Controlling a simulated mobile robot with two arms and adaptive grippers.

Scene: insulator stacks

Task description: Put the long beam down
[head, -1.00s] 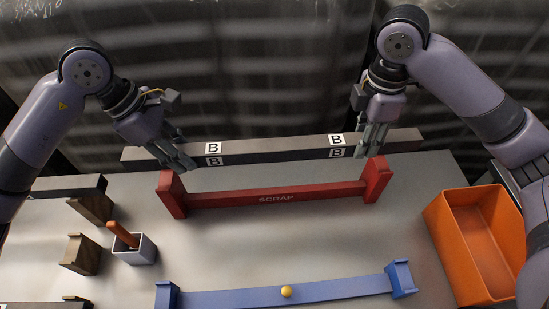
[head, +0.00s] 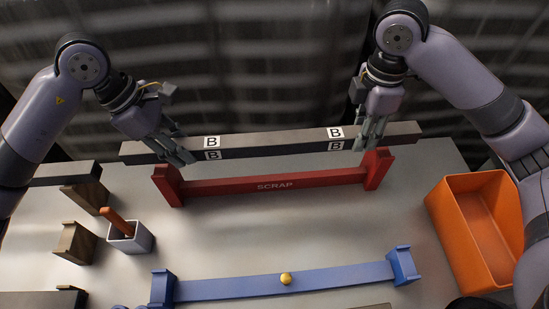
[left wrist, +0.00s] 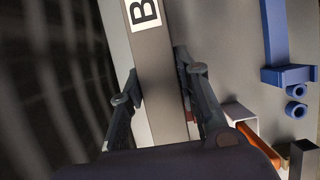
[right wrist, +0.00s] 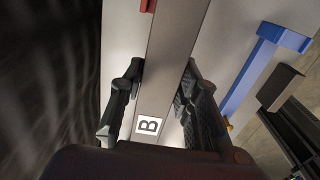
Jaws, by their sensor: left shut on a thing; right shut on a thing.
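The long grey beam (head: 270,141) with white "B" labels spans the far side of the table behind the red SCRAP rack. My left gripper (head: 180,152) is shut on it near its left end, and my right gripper (head: 368,144) is shut on it towards its right end. The beam looks about level. I cannot tell whether it touches the table. In the left wrist view the beam (left wrist: 158,75) runs between the fingers; in the right wrist view the beam (right wrist: 172,45) does likewise.
The red SCRAP rack (head: 275,184) stands just in front of the beam. A blue rack (head: 225,290) with a yellow ball (head: 285,279) is nearer. An orange bin (head: 475,275) is at right. A small pot (head: 130,241) and dark brackets (head: 76,241) are at left. Bare table lies between the racks.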

